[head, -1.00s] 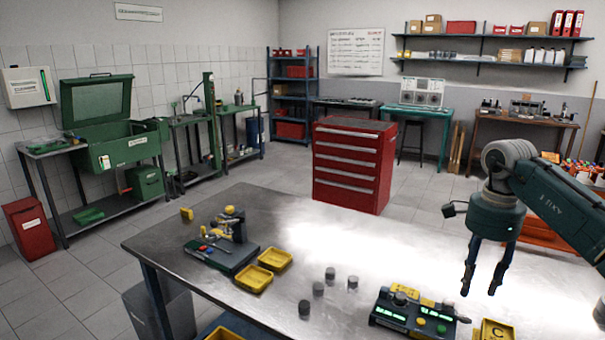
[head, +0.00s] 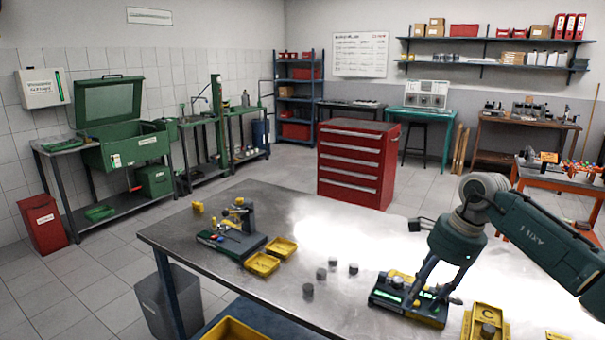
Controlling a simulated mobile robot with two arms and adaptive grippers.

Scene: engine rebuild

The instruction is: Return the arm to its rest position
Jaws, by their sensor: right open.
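My right arm (head: 545,240) comes in from the right edge. Its right gripper (head: 428,302) is open and empty, pointing down, with its fingers in front of the green-lit device (head: 385,292) on the metal table. I cannot tell whether the fingertips touch the device. My left gripper is out of view.
The metal table (head: 200,232) holds a green fixture (head: 232,243), yellow trays (head: 262,264), several small dark cylinders (head: 321,274) and a yellow tray (head: 470,325) at front right. A red tool cabinet (head: 352,165) stands behind. The table's middle is mostly clear.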

